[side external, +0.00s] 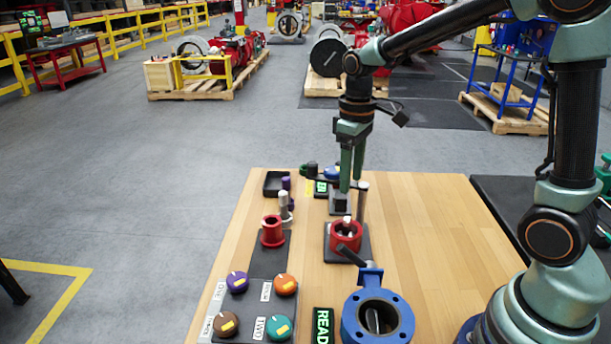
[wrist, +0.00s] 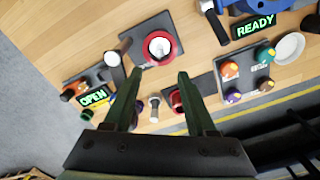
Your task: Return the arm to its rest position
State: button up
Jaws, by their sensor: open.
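My gripper (side external: 351,187) hangs pointing down above the far part of the wooden table (side external: 430,235). In the wrist view its two green fingers (wrist: 158,76) are spread apart with nothing held between them. A red cup-like fitting (side external: 345,236) on a dark base stands nearer the side camera than the fingers; it also shows in the wrist view (wrist: 161,46) beyond the fingertips. The blue valve body (side external: 378,320), with a dark handle, stands at the table's near side. My fingers partly hide the small devices behind them in the side view.
Purple (side external: 237,281), orange (side external: 285,284), brown (side external: 227,323) and teal (side external: 280,327) knobs sit on a panel at left. A red cylinder (side external: 272,232) stands behind them. Lit displays read READY (side external: 322,326) and OPEN (wrist: 95,97). The table's right side has bare room.

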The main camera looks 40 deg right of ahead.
jog(key=s+a+r+m+t, duration=0.2)
jog(key=s+r+m+t, duration=0.1)
jog(key=s+r+t, duration=0.2)
jog(key=shift+s+r+t, duration=0.3)
jog(key=shift+s+r, duration=0.8)
jog(key=shift+s, duration=1.2)
